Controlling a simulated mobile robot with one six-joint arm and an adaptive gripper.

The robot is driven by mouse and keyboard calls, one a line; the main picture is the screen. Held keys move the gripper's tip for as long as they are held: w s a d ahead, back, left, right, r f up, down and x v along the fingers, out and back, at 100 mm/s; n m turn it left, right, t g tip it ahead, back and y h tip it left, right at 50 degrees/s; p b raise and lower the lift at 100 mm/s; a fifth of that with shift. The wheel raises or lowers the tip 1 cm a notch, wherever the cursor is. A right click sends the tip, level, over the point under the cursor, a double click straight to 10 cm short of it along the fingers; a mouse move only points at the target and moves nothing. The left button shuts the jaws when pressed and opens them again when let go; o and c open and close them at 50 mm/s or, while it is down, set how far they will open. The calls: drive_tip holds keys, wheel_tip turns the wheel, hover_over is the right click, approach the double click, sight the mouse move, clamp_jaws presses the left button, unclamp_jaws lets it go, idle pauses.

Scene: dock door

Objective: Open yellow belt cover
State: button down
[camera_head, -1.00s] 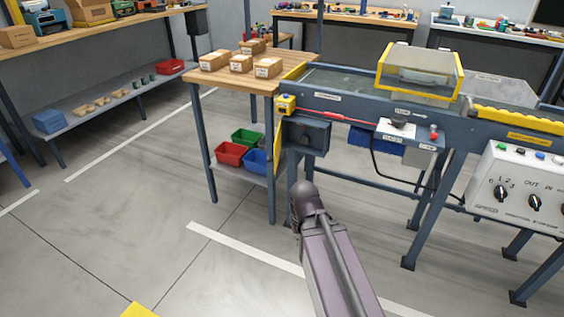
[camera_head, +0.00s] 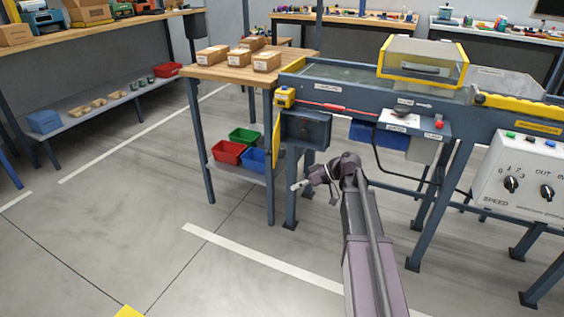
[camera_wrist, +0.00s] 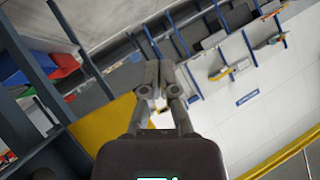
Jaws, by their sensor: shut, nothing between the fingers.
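The yellow-framed clear belt cover (camera_head: 424,60) sits down over the conveyor belt at the upper right of the head view, with a grey handle on its near face. My gripper (camera_head: 295,187) is in front of the conveyor's left end, low and well apart from the cover. In the wrist view, my gripper (camera_wrist: 152,75) has its fingers together with nothing between them. The cover cannot be made out for sure in the wrist view.
A yellow panel (camera_head: 278,142) stands out beside an open dark box (camera_head: 306,130) under the conveyor's left end. A table with cartons (camera_head: 226,73) adjoins the conveyor. A control box (camera_head: 525,180) is at right. The floor at left is clear.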

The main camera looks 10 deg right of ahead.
drive_tip(key=w+d+r+n+t+y+b, duration=0.2)
drive_tip(key=w+d+r+n+y, duration=0.3)
drive_tip(key=d, duration=0.5)
drive_tip(key=shift+w+d+r+t+b, duration=0.25)
drive_tip(key=shift+w+r+t+b, duration=0.15)
drive_tip(key=shift+w, duration=0.6)
drive_tip(key=shift+a+f, duration=0.1)
drive_tip(key=shift+a, duration=0.05)
drive_tip(key=x, duration=1.3)
drive_tip(key=shift+w+a, duration=0.2)
drive_tip(key=shift+a, duration=0.15)
drive_tip(key=shift+d, duration=0.1)
